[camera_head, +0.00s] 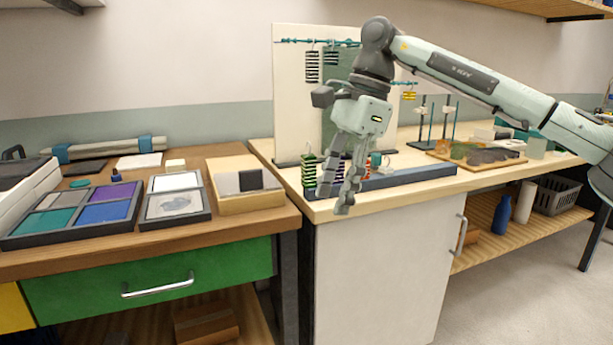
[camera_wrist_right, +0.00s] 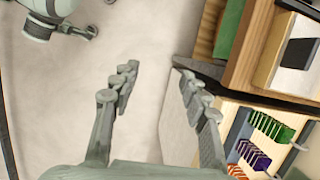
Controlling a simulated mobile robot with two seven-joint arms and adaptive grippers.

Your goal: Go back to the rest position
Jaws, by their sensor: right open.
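My right gripper (camera_head: 334,200) hangs fingers-down over the front edge of the light wooden bench (camera_head: 415,187), in front of the blue-grey rack (camera_head: 420,176). Its fingers are apart with nothing between them. In the right wrist view the open fingers (camera_wrist_right: 156,76) show over pale floor. The green (camera_head: 309,170) and purple (camera_head: 338,168) slotted pieces stand on the rack, behind and partly hidden by the gripper. In the wrist view, green (camera_wrist_right: 272,127), purple (camera_wrist_right: 254,155) and orange (camera_wrist_right: 236,171) pieces show to the right of the fingers.
The darker wooden table (camera_head: 245,224) at left holds trays and a wooden box (camera_head: 250,201). A white cabinet (camera_head: 375,270) stands below the bench; floor at lower right is clear.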

